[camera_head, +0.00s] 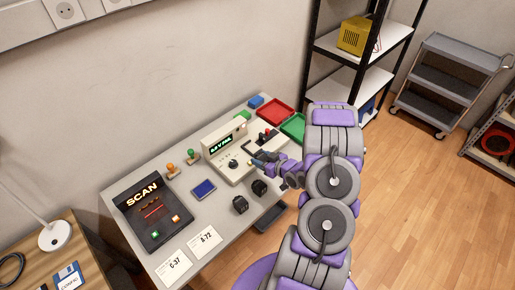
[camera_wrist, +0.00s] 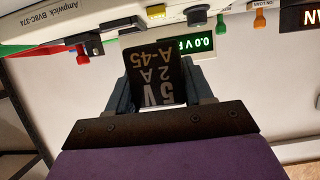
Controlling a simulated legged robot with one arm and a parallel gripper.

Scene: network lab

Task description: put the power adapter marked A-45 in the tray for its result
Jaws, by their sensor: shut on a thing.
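My gripper (camera_head: 266,160) is over the right part of the table, beside the white tester (camera_head: 235,160). A red tray (camera_head: 275,111) and a green tray (camera_head: 294,126) lie at the table's far right end, the green one partly hidden by my arm.
Two black adapters (camera_head: 240,205) (camera_head: 259,187) sit near the front edge. A SCAN device (camera_head: 153,212), a blue pad (camera_head: 203,189), an orange-topped and a green-topped stamp (camera_head: 192,155), and paper cards (camera_head: 206,239) are on the table. Shelving (camera_head: 345,75) stands behind my arm.

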